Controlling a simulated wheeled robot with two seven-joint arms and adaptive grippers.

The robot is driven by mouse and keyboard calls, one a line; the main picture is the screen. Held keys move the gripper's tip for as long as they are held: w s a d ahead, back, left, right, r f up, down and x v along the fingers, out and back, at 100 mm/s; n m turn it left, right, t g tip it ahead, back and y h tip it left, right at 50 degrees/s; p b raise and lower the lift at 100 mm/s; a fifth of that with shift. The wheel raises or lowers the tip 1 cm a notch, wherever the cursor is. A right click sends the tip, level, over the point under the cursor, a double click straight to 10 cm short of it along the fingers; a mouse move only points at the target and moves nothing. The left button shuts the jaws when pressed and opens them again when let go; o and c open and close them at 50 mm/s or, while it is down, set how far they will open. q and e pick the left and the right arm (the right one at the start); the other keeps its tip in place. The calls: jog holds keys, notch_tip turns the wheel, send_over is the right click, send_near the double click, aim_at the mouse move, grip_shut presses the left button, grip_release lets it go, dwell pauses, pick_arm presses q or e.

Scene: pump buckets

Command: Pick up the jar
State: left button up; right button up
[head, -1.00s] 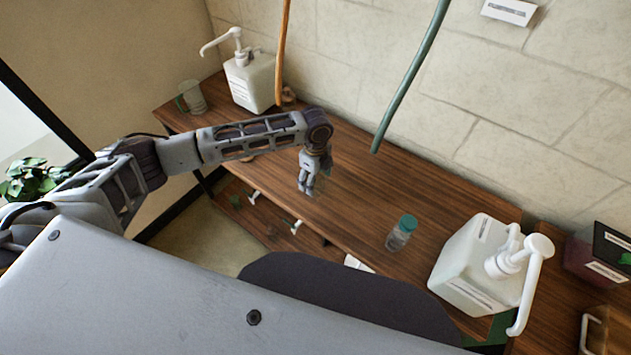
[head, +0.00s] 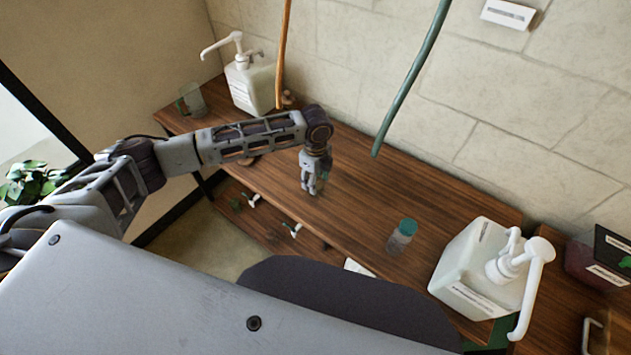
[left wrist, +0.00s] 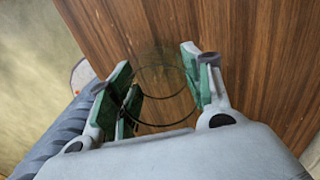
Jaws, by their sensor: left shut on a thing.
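My left gripper (head: 315,183) points down over the wooden bench in the head view. In the left wrist view its two green-padded fingers (left wrist: 162,72) are shut on a clear glass jar (left wrist: 160,97), whose round rims show as thin dark circles between them. In the head view this jar is mostly hidden by the fingers. A second clear jar with a teal lid (head: 402,237) stands upright on the bench to the right, apart from the gripper. My right gripper is not in view.
A white pump bucket (head: 484,268) stands to the right of the lidded jar, and another (head: 251,82) at the back left beside a clear mug (head: 191,99). An orange hose (head: 283,50) and a green hose (head: 410,78) hang above. The bench (head: 365,195) between is clear.

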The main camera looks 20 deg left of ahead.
pick_arm(q)
notch_tip(320, 180, up, 9)
dwell(0.5)
jog(key=shift+f+n, duration=0.1)
jog(key=shift+n, duration=0.2)
dwell(0.5)
